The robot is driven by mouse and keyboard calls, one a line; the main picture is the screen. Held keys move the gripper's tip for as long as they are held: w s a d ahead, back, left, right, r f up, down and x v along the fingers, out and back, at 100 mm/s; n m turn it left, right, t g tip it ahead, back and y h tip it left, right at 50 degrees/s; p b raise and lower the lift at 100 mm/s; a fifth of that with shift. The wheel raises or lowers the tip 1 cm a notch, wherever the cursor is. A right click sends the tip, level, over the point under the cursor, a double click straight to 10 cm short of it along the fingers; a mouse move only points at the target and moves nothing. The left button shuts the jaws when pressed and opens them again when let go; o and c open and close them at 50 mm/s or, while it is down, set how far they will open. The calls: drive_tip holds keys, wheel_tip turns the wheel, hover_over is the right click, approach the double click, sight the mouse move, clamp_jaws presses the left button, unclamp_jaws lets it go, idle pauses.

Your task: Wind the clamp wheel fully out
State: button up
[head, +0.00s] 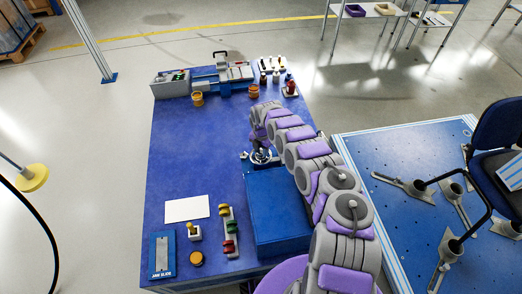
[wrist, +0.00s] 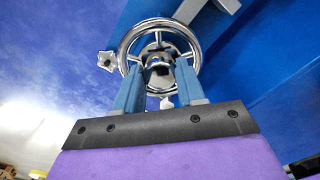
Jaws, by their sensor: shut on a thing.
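The clamp wheel (wrist: 191,39) is a shiny chrome handwheel with spokes and a central hub. In the wrist view it stands just beyond my gripper (wrist: 160,80), whose two blue-grey fingers reach up to its hub area. The fingers are shut on the wheel, with its lower rim between or behind them. In the head view the wheel (head: 262,156) shows small beside the blue box on the table, partly hidden by my arm. My gripper (head: 260,147) is above it there, and its fingertips are hard to make out.
A blue box (head: 278,210) stands right beside the wheel. The blue table (head: 180,150) also bears a vise-like device (head: 222,80), a white sheet (head: 187,208), a rack of coloured pieces (head: 229,232) and small pots. A perforated blue platform (head: 400,150) and a chair stand at the right.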

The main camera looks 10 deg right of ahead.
sight(261, 151)
drive_tip(key=shift+w+r, duration=0.15)
drive_tip(key=shift+w, duration=0.05)
drive_tip(key=o, duration=1)
drive_tip(key=shift+s, duration=0.1)
drive_tip(key=shift+o, duration=0.2)
wheel_tip(261, 151, up, 17)
drive_tip(key=p, duration=0.3)
drive_tip(key=shift+d+r, duration=0.1)
